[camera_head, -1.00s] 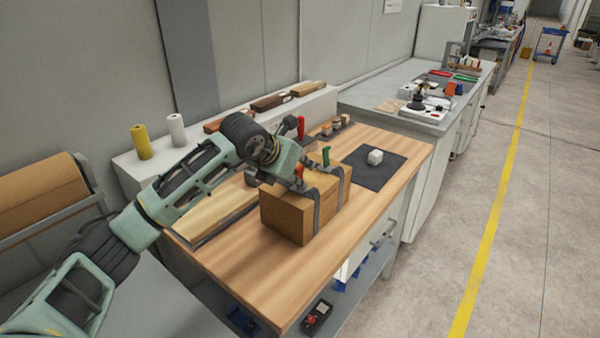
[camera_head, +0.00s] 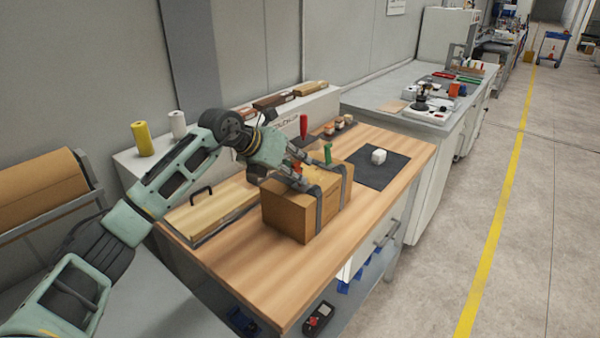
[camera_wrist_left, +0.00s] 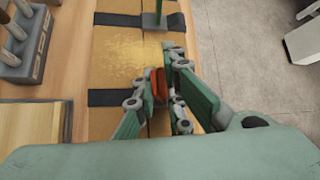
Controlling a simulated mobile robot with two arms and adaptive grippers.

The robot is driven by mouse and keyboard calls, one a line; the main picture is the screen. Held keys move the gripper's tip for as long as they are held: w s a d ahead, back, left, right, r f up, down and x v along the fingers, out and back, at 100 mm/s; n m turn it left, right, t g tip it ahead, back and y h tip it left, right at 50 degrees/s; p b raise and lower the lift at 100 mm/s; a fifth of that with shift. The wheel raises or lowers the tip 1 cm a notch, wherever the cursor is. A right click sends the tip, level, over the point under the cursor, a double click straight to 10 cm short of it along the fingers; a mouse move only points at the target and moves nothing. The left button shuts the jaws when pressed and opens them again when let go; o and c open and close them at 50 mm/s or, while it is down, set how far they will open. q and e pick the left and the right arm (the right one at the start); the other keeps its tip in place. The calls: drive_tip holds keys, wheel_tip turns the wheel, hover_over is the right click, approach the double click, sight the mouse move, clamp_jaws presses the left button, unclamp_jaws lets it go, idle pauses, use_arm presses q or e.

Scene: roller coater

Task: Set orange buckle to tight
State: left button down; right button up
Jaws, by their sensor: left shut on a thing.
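A brown cardboard box (camera_head: 286,216) stands on the wooden workbench with two dark straps around it. The orange buckle (camera_wrist_left: 160,85) sits on the nearer strap, upright between my left gripper's fingers. My left gripper (camera_head: 304,174) reaches over the box from the left. In the left wrist view its fingers (camera_wrist_left: 163,92) are shut on the orange buckle, covering part of its sides. A green buckle (camera_head: 327,153) stands on the farther strap, and it also shows in the left wrist view (camera_wrist_left: 152,20). My right gripper is not in view.
A red-handled tool (camera_head: 303,126) stands behind. The bench front (camera_head: 285,290) is clear.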

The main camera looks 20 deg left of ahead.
use_arm(q)
drive_tip(key=shift+w+a+f+n+h+b, duration=0.1)
drive_tip(key=shift+a+f+n+h+b, duration=0.45)
drive_tip(key=shift+h, duration=0.45)
drive_tip(key=shift+f+g, duration=0.1)
drive_tip(key=shift+g, duration=0.2)
drive_tip(key=c, duration=1.8)
unclamp_jaws()
drive_tip(key=shift+w+h, duration=0.1)
drive_tip(key=shift+h, duration=0.2)
drive_tip(key=shift+a+r, duration=0.1)
drive_tip(key=shift+r, duration=0.1)
drive_tip(key=v, duration=1.2)
drive_tip(key=shift+f, duration=0.1)
drive_tip(key=shift+c, duration=0.2)
